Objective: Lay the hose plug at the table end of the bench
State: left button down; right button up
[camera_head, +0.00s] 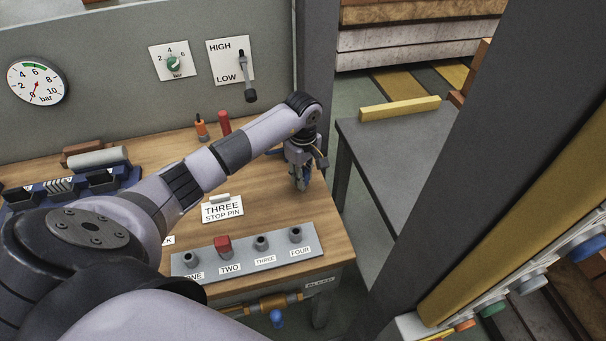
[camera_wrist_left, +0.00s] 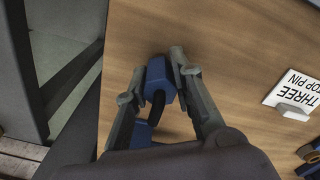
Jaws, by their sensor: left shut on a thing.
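My left gripper (camera_head: 301,184) reaches down over the right end of the wooden bench (camera_head: 325,225), the end beside the grey table (camera_head: 395,135). In the left wrist view my left gripper (camera_wrist_left: 158,82) is shut on a blue piece with a dark middle, which I take as the hose plug (camera_wrist_left: 159,72). The plug is at or just above the wood, near the bench edge; I cannot tell if it touches. In the head view the fingers mostly hide it. My right gripper is not in view.
A grey panel (camera_head: 275,250) with sockets ONE to FOUR lies at the bench front, a red cap (camera_head: 223,246) at TWO. A THREE STOP PIN card (camera_head: 222,208) stands left of the gripper. Red (camera_head: 224,123) and orange (camera_head: 201,127) pieces stand behind. Bare wood surrounds the gripper.

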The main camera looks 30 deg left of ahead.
pick_arm(q)
jog(key=shift+f, duration=0.15)
jog(key=c, duration=1.6)
grip_release()
jog(key=shift+c, duration=0.2)
jog(key=shift+o, duration=1.4)
jog(key=shift+r, duration=0.2)
notch_tip(320, 180, up, 11)
jog(key=b, duration=0.3)
jog(key=shift+r+b, duration=0.3)
jog(key=shift+r, duration=0.2)
